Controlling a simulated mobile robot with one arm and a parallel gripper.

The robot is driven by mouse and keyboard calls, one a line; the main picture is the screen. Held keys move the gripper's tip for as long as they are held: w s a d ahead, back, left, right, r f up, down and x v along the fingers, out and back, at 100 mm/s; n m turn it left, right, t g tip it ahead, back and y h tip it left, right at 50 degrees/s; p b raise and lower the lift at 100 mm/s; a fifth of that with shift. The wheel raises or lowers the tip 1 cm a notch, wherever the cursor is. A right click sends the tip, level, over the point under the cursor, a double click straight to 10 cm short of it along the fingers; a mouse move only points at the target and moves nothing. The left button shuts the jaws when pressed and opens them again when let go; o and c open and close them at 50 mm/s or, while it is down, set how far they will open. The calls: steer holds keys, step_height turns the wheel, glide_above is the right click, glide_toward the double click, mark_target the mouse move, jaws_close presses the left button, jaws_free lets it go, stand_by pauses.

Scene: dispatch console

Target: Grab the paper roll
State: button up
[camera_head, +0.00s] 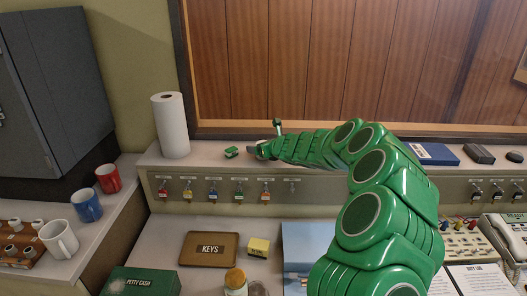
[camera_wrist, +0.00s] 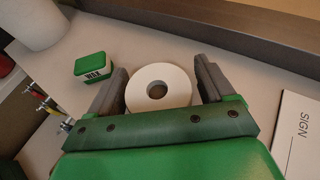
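A small white paper roll (camera_wrist: 178,80) with a round hole in its middle stands on the pale ledge in the wrist view. My gripper (camera_wrist: 160,72) is open, with one grey finger to the left of the roll and one to the right. The fingers do not look closed on it; any contact is hard to tell. In the head view my gripper (camera_head: 255,151) is low over the ledge, and the small roll cannot be made out there. A tall white paper towel roll (camera_head: 172,126) stands farther left on the ledge; its base shows in the wrist view (camera_wrist: 32,22).
A small green and white box (camera_head: 231,152) lies on the ledge just left of my gripper, also in the wrist view (camera_wrist: 90,65). A sign sheet (camera_wrist: 298,135) lies to the right. Hanging keys (camera_head: 213,190) line the ledge front. A wood-panelled window frame (camera_head: 225,131) rises behind.

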steer(key=c, duration=0.9)
steer(key=shift+o, duration=0.2)
